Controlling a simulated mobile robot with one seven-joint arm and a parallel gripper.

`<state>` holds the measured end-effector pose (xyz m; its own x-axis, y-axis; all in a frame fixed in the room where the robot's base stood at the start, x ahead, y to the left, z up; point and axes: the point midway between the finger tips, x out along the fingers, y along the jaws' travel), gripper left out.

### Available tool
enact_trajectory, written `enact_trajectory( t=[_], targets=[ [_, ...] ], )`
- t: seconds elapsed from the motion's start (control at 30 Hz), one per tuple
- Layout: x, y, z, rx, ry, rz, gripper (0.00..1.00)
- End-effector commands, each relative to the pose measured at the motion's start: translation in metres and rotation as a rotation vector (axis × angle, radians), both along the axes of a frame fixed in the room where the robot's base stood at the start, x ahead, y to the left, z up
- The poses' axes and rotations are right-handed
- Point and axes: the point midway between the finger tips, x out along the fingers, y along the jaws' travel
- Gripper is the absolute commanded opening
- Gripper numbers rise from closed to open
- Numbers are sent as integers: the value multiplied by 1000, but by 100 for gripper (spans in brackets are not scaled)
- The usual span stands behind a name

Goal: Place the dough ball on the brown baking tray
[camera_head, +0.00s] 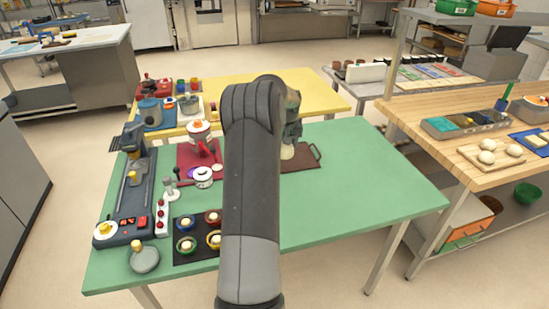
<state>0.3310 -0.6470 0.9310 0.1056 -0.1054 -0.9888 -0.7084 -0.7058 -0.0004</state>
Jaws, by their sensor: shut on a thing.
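The brown baking tray (305,161) lies on the green table, just right of my arm. It is a dark flat tray with a raised rim, and its left part is hidden behind my arm. My gripper (290,145) is over the tray, partly hidden by my own arm. A pale dough ball (287,153) shows at its fingertips, and the gripper is shut on it. I cannot tell whether the ball touches the tray. Other pale dough balls (487,157) rest on a wooden board (505,158) on the right-hand table.
The green table (360,190) is clear to the right of the tray. Its left side is crowded with a dark long device (135,200), a red mat (187,160) with pots, and a black mat (190,250) with small bowls. A yellow table (320,90) stands behind.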

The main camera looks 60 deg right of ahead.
Motion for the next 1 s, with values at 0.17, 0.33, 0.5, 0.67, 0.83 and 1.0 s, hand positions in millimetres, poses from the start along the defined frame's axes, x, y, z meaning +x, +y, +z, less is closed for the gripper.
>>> enact_trajectory(
  t=[0.17,0.33,0.5,0.67,0.83,1.0],
  targets=[
    [35,0,-21,-1,1,4,32],
    [48,-1,-29,-2,0,1,32],
    [48,0,-44,1,2,1,32],
    [48,0,-67,1,0,2,32],
    [48,-1,-69,-1,0,2,32],
    [48,0,-71,0,0,2,32]
  ],
)
